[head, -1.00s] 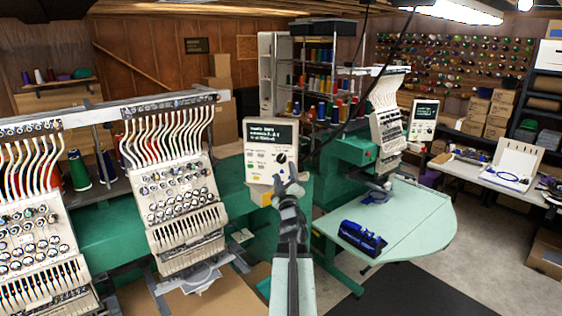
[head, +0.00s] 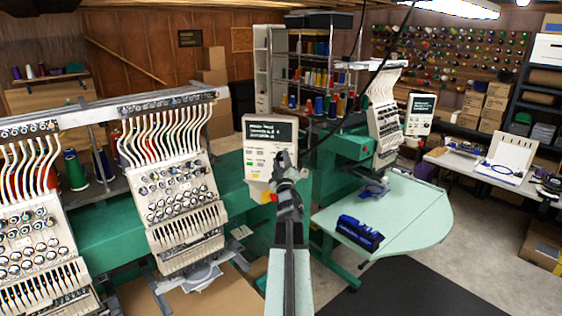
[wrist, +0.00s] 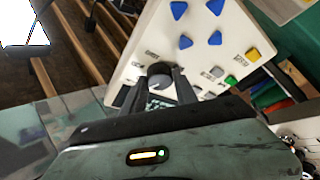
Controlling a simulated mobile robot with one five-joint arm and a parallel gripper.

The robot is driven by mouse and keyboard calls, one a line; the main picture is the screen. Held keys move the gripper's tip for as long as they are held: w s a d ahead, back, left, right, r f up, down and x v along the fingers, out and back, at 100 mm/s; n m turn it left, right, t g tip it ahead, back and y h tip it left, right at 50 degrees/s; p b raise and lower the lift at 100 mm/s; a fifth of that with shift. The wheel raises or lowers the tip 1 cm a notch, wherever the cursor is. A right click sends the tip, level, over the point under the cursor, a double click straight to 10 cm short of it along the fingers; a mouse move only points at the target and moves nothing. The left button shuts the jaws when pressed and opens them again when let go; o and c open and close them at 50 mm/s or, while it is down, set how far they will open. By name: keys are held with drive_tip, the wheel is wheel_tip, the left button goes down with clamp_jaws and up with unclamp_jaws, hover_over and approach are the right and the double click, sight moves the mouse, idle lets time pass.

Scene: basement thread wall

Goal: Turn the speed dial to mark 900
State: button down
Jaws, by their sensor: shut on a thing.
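The white control panel (head: 256,150) with a dark screen stands in the middle of the head view. Its dark round speed dial (wrist: 160,74) shows in the wrist view, with a light pointer line on it. My gripper (head: 285,162) is at the lower right of the panel in the head view and covers the dial there. In the wrist view my gripper's two dark fingers (wrist: 162,86) are on either side of the dial, shut on it. The dial's marks are too small or hidden to read.
Blue arrow buttons (wrist: 214,38) and a yellow button (wrist: 253,54) are near the dial on the panel. A multi-needle embroidery head (head: 170,190) stands left. A pale green table (head: 410,215) with a blue object (head: 360,234) is on the right.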

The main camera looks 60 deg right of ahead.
drive_tip(key=shift+f, duration=0.1)
drive_tip(key=m+g+h+b, duration=0.1)
drive_tip(key=m, duration=0.2)
drive_tip(key=m+h+b, duration=0.1)
drive_tip(key=m, duration=0.2)
drive_tip(key=shift+w+f+g, duration=0.1)
drive_tip(key=shift+w+g, duration=0.1)
drive_tip(key=shift+g, duration=0.2)
drive_tip(key=m+g+h, duration=0.1)
drive_tip(key=m+g, duration=0.1)
drive_tip(key=m, duration=0.2)
drive_tip(key=m+g+h, duration=0.1)
drive_tip(key=m+g, duration=0.1)
drive_tip(key=m, duration=0.2)
drive_tip(key=shift+w+m+b, duration=0.1)
drive_tip(key=shift+m+b, duration=0.2)
drive_tip(key=shift+b, duration=0.05)
drive_tip(key=shift+m+h, duration=0.3)
drive_tip(key=shift+m, duration=0.1)
drive_tip(key=c, duration=0.9)
unclamp_jaws()
drive_tip(key=shift+c, duration=0.2)
